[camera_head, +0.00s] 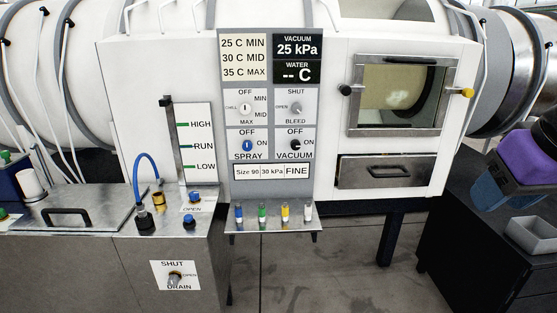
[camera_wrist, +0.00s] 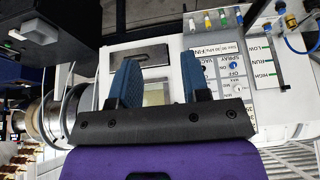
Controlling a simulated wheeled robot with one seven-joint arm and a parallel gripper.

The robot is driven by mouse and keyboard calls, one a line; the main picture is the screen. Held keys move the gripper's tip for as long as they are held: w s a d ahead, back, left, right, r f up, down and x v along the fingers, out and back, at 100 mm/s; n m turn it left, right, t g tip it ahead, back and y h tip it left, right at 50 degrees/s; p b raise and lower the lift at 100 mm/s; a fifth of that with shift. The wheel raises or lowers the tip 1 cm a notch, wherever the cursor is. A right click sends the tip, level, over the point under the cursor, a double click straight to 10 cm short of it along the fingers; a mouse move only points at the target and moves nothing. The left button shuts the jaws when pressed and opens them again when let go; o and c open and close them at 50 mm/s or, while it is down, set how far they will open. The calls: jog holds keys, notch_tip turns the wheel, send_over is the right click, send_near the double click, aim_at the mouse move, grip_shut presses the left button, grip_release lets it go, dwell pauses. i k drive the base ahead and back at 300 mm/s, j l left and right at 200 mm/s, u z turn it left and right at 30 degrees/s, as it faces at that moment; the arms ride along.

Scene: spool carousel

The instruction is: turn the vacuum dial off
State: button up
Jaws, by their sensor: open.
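The vacuum dial (camera_head: 295,146) is a small black knob on the lower right of the grey control panel, with OFF above it and ON to its right. Its pointer is too small to read surely. The vacuum display (camera_head: 297,46) reads 25 kPa. My gripper (camera_head: 497,192), purple with blue fingers, is at the right edge of the head view, well away from the dial. In the wrist view my gripper (camera_wrist: 159,82) is open and empty. There the panel lies behind the right finger, which partly hides the vacuum label and dial area.
A blue spray dial (camera_head: 247,146) sits left of the vacuum dial, with the bleed dial (camera_head: 296,108) above. A shelf (camera_head: 272,226) with several coloured vials juts out below. A windowed door (camera_head: 405,95) and a dark cabinet (camera_head: 470,255) with a grey bin (camera_head: 534,236) stand right.

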aim_at(295, 144)
jog(key=i+j+u, duration=0.25)
jog(key=i, duration=0.2)
jog(key=i+j+u, duration=0.1)
jog(key=i+u, duration=0.2)
jog(key=i, duration=0.15)
